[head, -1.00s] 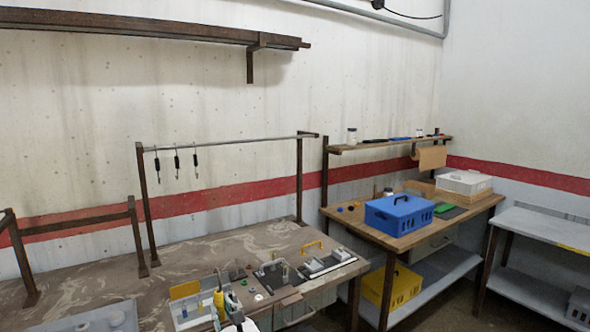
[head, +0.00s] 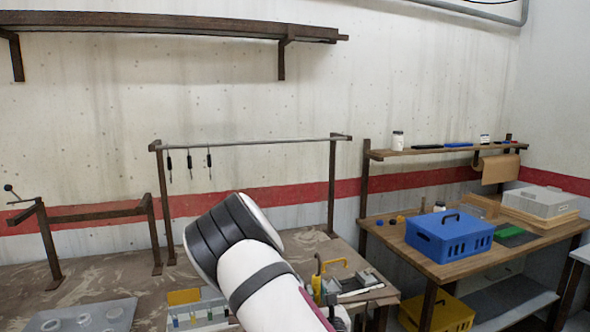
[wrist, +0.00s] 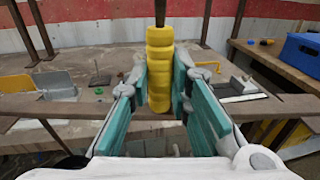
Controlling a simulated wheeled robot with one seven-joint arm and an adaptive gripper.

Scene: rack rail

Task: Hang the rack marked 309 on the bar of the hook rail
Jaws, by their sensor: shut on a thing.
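My gripper (wrist: 160,88) is shut on a yellow ribbed grip (wrist: 160,65), with its teal pads on either side. A dark stem rises from the grip's top. The yellow grip with its dark hooked stem also shows in the head view (head: 318,285), past my arm, upright. It may be the handle of the rack marked 309; I see no number, and the part below is hidden. The hook rail (head: 332,190) stands at the back of the bench, its thin bar (head: 260,143) level between two posts. Three black hooks (head: 189,161) hang at the bar's left part; the rest is bare.
A tray with a yellow plate (head: 184,296) and small coloured items lies on the bench. A yellow handle (head: 334,264) and grey parts lie at the bench's right. A brown frame (head: 98,212) stands left. A high shelf (head: 170,27) runs above. A blue crate (head: 450,238) sits right.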

